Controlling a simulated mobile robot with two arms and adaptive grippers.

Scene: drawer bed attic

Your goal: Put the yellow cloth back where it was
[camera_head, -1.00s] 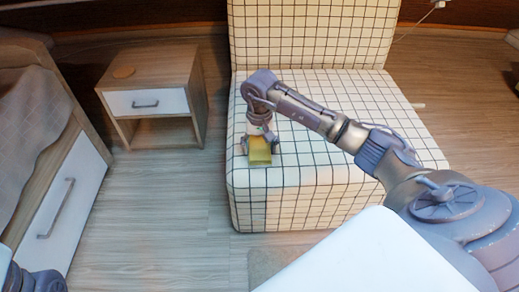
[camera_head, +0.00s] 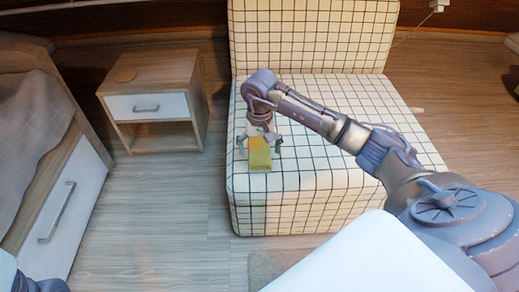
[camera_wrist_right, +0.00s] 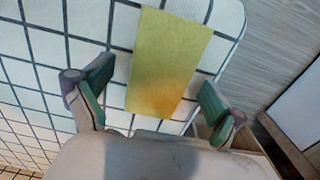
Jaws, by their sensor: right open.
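The yellow cloth (camera_head: 260,154) is a flat rectangle on the front left part of the checkered chair seat. In the right wrist view the cloth (camera_wrist_right: 166,62) has an orange tint toward its lower end and lies between the two fingers. My right gripper (camera_head: 259,146) is at the cloth with its fingers spread to either side. In the right wrist view this gripper (camera_wrist_right: 150,100) is open and grips nothing. My left gripper does not show; only a part of my left arm is at the lower left corner.
The checkered chair (camera_head: 330,180) has free seat to the right of the cloth. A bed with a drawer (camera_head: 70,215) is at the far left. Wooden floor lies between them.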

